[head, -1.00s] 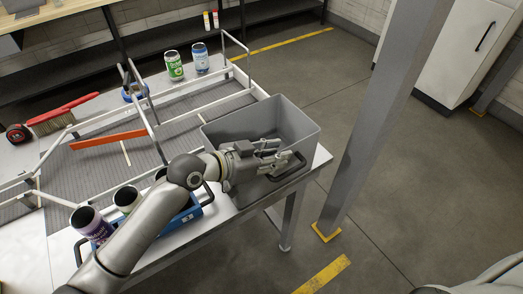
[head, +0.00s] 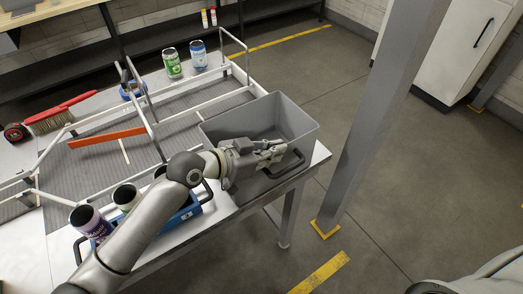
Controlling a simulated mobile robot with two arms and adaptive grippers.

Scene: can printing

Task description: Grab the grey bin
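The grey bin (head: 290,119) stands on the right end of the table in the head view, open at the top. A dark handle (head: 288,168) shows on its near side. My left gripper (head: 277,153) lies in front of the bin's near side, close to that handle, and hides part of the bin. The fingers are small in the picture, and I cannot tell whether they touch the bin or how far apart they are. My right gripper is not in view.
A blue tray (head: 187,213) with cans stands left of the bin. Green (head: 172,63) and blue (head: 198,55) cans stand behind it near a white rail frame. A grey post (head: 372,130) rises right of the table. Floor beyond is clear.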

